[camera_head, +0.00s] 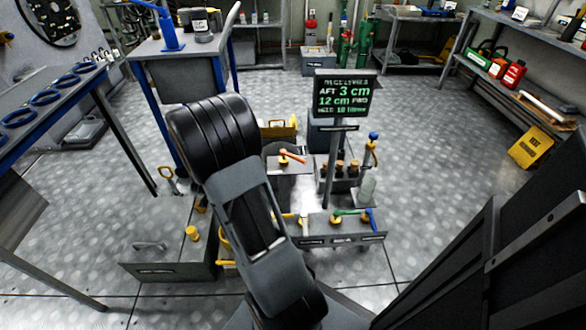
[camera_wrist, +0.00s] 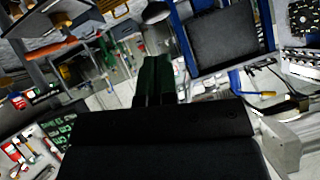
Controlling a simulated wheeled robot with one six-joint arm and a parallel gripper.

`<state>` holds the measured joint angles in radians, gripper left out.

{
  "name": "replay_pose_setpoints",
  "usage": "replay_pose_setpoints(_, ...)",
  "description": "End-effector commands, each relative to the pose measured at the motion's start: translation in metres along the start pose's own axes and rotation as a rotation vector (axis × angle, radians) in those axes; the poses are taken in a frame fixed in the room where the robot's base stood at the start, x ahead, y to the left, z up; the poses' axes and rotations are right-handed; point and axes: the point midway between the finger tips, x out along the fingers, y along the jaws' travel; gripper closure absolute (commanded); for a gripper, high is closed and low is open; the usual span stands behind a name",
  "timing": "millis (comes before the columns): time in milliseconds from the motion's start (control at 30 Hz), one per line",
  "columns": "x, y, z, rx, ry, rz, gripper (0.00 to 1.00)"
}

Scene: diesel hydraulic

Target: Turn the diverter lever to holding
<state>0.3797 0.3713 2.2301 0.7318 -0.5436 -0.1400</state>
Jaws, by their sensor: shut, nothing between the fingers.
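A lever with an orange-red handle on a yellow hub (camera_head: 291,155) sits on a grey box top right of my arm in the head view. A low grey bench (camera_head: 313,241) in front carries a green-handled valve (camera_head: 345,213), a blue handle (camera_head: 371,219) and a yellow handle (camera_head: 291,217) partly behind my arm. I cannot read which one is the diverter lever. My gripper (camera_wrist: 152,75) shows in the wrist view with its dark fingers together and nothing between them, apart from any lever. Its fingers are not made out in the head view.
A sign on a post (camera_head: 345,96) reads "AFT 3 cm, 12 cm FWD". A grey low box (camera_head: 165,271) with a yellow knob stands left of my arm. A blue-legged table (camera_head: 175,47) stands behind my arm. The floor on the right (camera_head: 450,160) is clear.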

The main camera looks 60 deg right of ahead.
Motion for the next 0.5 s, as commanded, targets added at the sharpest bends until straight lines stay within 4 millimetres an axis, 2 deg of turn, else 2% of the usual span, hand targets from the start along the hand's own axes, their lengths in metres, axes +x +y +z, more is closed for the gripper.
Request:
replay_pose_setpoints(33,0.026,0.034,0.009,0.033,0.067,0.108,1.0)
replay_pose_setpoints(100,0.044,0.074,0.011,0.06,0.166,0.244,1.0)
replay_pose_setpoints(200,0.057,0.124,0.016,0.072,0.28,0.417,1.0)
replay_pose_setpoints(333,0.06,0.168,0.024,0.06,0.378,0.579,1.0)
replay_pose_setpoints(500,0.061,0.196,0.028,0.043,0.439,0.682,1.0)
